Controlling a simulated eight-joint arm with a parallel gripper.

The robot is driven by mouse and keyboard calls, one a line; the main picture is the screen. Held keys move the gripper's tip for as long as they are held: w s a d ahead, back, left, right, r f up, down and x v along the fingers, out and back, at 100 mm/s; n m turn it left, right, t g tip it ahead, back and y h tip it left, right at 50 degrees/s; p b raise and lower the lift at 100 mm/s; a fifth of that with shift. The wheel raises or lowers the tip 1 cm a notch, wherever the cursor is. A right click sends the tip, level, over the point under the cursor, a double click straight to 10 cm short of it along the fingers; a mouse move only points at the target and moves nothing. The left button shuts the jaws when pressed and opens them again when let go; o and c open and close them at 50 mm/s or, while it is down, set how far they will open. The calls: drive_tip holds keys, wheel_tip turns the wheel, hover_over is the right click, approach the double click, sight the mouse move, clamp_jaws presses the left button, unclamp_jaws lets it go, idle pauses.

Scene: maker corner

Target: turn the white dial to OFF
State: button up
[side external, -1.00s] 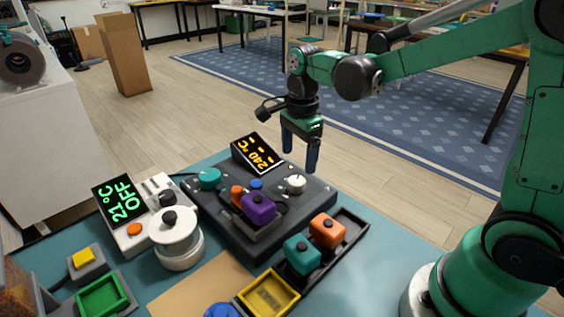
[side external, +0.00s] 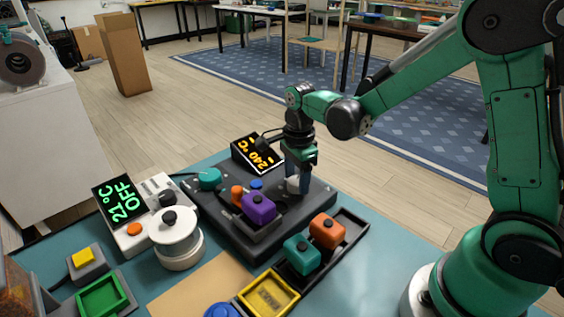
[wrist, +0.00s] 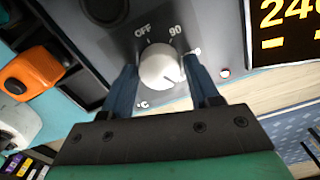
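The white dial (wrist: 161,66) sits on the dark control box (side external: 222,222), with the printed words OFF and 90 above it in the wrist view. A small dark mark on the dial lies toward its lower right there, away from OFF. My gripper (wrist: 163,80) is down over the dial, one blue finger on each side of it. The fingers look very close to the dial's edges; firm contact cannot be made out. In the side view my gripper (side external: 299,182) hides most of the dial. The box's display (side external: 258,153) reads 240 °C in orange.
A teal knob (side external: 209,179), a purple block (side external: 258,207) and a blue button (side external: 256,184) are on the same box. A black tray (side external: 352,241) with orange and teal blocks lies in front. A white device (side external: 128,240) showing 21 °C OFF stands left.

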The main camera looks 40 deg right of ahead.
clamp_jaws()
